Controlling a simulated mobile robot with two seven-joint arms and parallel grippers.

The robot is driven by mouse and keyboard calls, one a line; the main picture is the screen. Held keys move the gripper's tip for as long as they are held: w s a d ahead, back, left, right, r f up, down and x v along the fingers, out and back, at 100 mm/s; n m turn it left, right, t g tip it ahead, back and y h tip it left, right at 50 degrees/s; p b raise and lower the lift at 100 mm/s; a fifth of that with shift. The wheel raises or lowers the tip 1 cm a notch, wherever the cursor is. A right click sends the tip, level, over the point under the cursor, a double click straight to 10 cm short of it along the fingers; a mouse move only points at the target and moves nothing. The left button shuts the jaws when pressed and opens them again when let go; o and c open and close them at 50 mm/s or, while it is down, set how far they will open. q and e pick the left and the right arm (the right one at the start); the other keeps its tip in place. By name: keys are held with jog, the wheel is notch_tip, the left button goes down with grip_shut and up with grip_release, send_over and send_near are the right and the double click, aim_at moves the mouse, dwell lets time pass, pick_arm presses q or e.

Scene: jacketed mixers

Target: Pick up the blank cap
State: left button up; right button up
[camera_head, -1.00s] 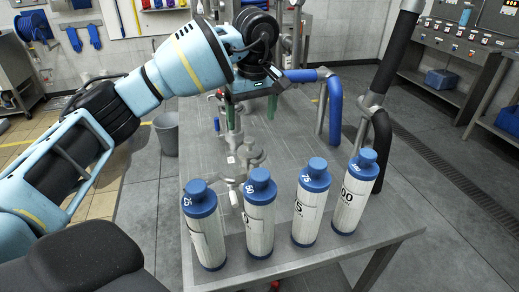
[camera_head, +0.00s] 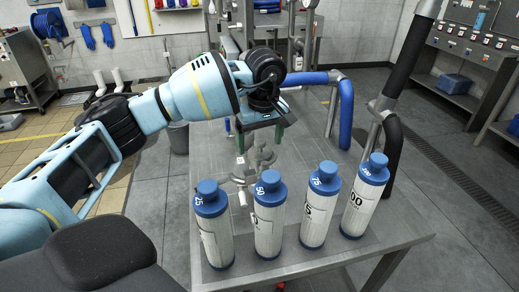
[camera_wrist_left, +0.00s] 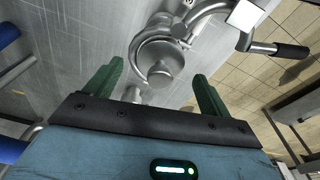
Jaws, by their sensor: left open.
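A round metal piece with a raised knob, which looks like the blank cap (camera_wrist_left: 160,72), lies on the steel table. A metal clamp ring curves round or beside it; I cannot tell whether they touch. In the head view a cluster of metal fittings (camera_head: 262,157) shows below my left gripper (camera_head: 260,137), partly covered by it. My left gripper is open, with its green fingers apart and nothing seen between them but the view of the metal piece. In the left wrist view the fingertips (camera_wrist_left: 158,70) flank the knob, which appears farther off than they are. My right gripper is not in view.
Several white bottles with blue lids (camera_head: 268,220) stand in a row along the front of the steel table (camera_head: 330,262). A blue hose (camera_head: 345,112) and a black hose (camera_head: 391,155) stand at the right. A clamp handle (camera_wrist_left: 280,48) juts to the right in the wrist view.

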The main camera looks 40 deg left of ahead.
aim_at(260, 141)
pick_arm(q)
jog(key=shift+f, duration=0.5)
jog(key=c, duration=1.1)
jog(key=shift+r, duration=0.15)
jog(key=shift+c, duration=0.2)
notch_tip(260, 141, up, 10)
jog(key=shift+f, duration=0.15)
